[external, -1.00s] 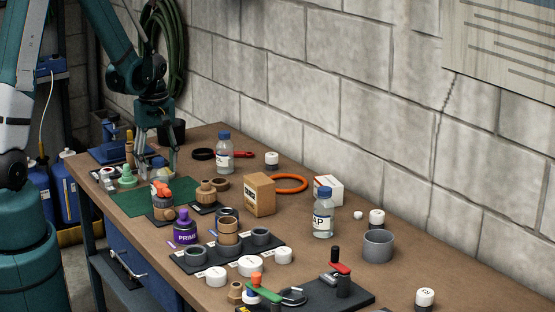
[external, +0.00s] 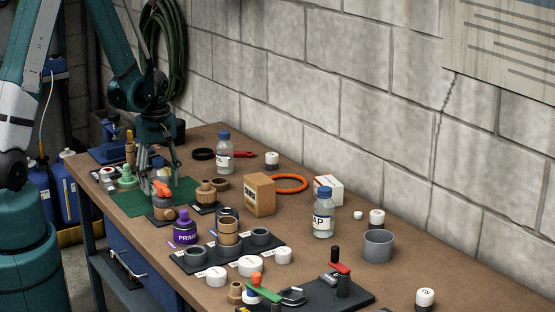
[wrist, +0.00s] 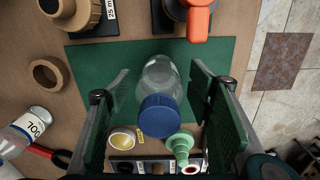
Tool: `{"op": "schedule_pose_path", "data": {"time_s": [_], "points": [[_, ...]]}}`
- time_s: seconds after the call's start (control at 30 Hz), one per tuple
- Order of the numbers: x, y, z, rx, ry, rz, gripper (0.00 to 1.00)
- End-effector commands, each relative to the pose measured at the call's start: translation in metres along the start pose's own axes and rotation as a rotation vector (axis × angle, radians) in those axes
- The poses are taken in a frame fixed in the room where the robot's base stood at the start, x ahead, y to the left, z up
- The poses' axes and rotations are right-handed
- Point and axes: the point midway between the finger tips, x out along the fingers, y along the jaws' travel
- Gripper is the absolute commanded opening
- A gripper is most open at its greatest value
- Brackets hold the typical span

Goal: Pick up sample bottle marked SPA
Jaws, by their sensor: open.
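A clear bottle with a blue cap (wrist: 160,115) stands on the green mat (wrist: 92,75) in the wrist view; no label shows on it. My gripper (wrist: 158,78) is open, with one finger on each side of this bottle and visible gaps to both. In the external view my gripper (external: 159,168) is low over the mat at the far left end of the bench, and the bottle there is mostly hidden. Another bottle (external: 323,215) has a label ending in "AP". A third bottle (external: 224,155) stands at the back; its label reads like "POOL" in the wrist view (wrist: 30,130).
An orange-handled valve (wrist: 198,18) stands just beyond the mat. A green funnel-like piece (wrist: 180,143) and a yellowish round lid (wrist: 122,139) lie close to the bottle. A cardboard box (external: 259,194) and a purple primer can (external: 186,228) stand along the bench.

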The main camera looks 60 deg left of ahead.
Motion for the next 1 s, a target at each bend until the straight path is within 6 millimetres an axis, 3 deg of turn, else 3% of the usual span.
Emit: {"op": "schedule_pose_path", "data": {"time_s": [0.33, 0.57, 1.0], "points": [[-0.0002, 0.0, 0.0, 0.0, 0.0, 0.0, 0.52], [-0.0002, 0.0, 0.0, 0.0, 0.0, 0.0, 0.21], [-0.0025, -0.0002, 0.0, 0.0, 0.0, 0.0, 0.18]]}}
